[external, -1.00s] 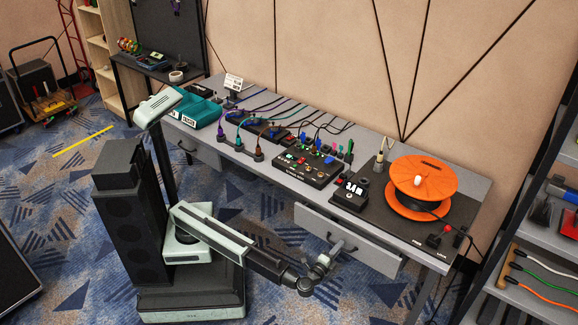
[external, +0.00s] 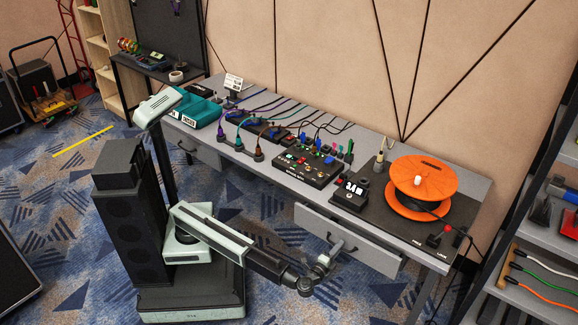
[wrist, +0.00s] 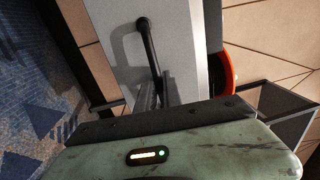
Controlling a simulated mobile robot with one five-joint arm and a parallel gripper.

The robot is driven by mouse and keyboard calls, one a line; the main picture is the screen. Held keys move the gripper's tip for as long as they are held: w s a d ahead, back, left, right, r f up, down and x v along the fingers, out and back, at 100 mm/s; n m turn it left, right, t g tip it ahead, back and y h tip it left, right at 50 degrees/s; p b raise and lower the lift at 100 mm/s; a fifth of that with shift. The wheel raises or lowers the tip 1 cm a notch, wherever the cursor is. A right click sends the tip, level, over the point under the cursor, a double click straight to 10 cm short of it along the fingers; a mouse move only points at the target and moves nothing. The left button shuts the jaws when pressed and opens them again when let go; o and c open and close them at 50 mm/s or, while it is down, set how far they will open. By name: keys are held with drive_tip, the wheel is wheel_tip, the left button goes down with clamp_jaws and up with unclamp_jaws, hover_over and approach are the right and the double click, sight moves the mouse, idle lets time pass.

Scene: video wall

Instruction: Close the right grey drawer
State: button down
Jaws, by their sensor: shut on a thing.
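The right grey drawer (external: 366,249) is under the right part of the workbench. Its front panel appears to stand slightly out from the bench; how far is hard to tell. A dark bar handle (external: 338,244) is on its front. My gripper (external: 324,262) reaches the handle from the front and is shut on it. In the wrist view, the handle (wrist: 148,45) runs down between my fingers (wrist: 156,94), beside the pale grey drawer front (wrist: 182,45). The fingers hide the handle's lower end.
The workbench (external: 285,190) carries a control box (external: 306,165), cables and an orange reel (external: 422,182). A left drawer (external: 201,150) is further along the bench. A shelf rack (external: 528,262) stands at the right.

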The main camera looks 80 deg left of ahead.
drive_tip(key=shift+a, duration=0.1)
drive_tip(key=shift+f+x, duration=0.1)
drive_tip(key=shift+x, duration=1)
drive_tip(key=shift+f+x, duration=0.15)
drive_tip(key=shift+x, duration=0.95)
drive_tip(key=c, duration=1.5)
unclamp_jaws()
drive_tip(key=shift+w, duration=0.1)
drive_tip(key=v, duration=0.8)
drive_tip(key=shift+b, duration=0.4)
